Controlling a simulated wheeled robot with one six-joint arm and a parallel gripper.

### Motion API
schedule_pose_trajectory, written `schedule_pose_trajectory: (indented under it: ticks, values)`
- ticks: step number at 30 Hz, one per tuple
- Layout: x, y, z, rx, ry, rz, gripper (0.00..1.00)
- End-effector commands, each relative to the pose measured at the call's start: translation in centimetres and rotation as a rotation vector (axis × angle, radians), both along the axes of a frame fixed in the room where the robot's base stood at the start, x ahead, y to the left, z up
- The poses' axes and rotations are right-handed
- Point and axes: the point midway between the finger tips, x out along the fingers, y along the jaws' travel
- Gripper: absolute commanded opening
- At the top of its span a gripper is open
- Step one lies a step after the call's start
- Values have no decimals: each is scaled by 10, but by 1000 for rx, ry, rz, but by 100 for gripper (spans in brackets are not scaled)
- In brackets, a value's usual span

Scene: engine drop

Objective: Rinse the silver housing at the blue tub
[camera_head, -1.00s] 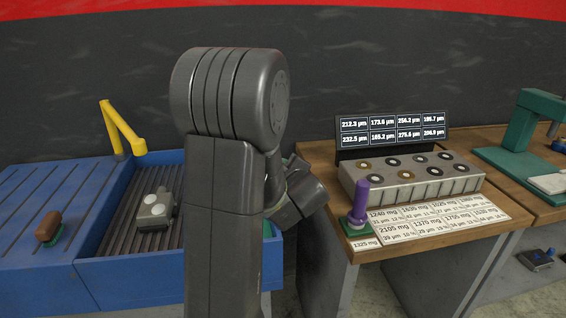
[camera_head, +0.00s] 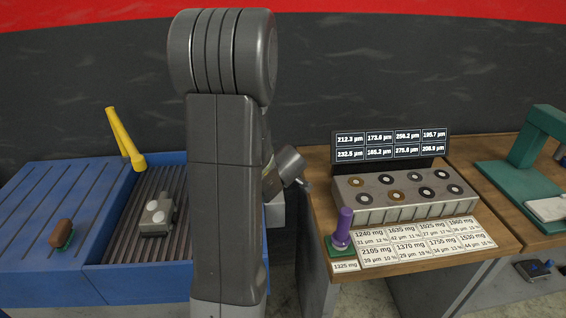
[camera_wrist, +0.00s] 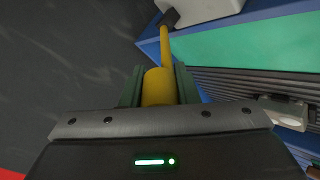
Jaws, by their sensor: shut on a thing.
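The silver housing (camera_head: 157,215) rests on the dark ribbed floor of the blue tub (camera_head: 180,268). It also shows at the right of the wrist view (camera_wrist: 285,110), clear of my fingers. A yellow spout (camera_head: 123,138) stands tilted at the tub's back left. My gripper (camera_wrist: 160,80) is shut on a yellow cylinder (camera_wrist: 158,90). A thinner yellow rod with a dark end lies beyond it in the wrist view; I cannot tell whether the two are joined. My arm hides the gripper in the head view.
A brown-handled brush (camera_head: 61,234) lies on the blue ledge left of the tub. To the right, a wooden bench (camera_head: 320,205) holds a purple-handled tool (camera_head: 343,226), a grey block of round pieces (camera_head: 405,212) and a display (camera_head: 392,146). A dark wall stands behind.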

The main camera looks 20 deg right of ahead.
Motion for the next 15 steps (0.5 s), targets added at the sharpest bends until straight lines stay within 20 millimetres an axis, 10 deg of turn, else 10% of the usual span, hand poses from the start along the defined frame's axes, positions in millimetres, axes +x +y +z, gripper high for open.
schedule_pose_trajectory:
  ticks: [15]
  values:
    - [0, 10, 2, 7, 24, -3, 0]
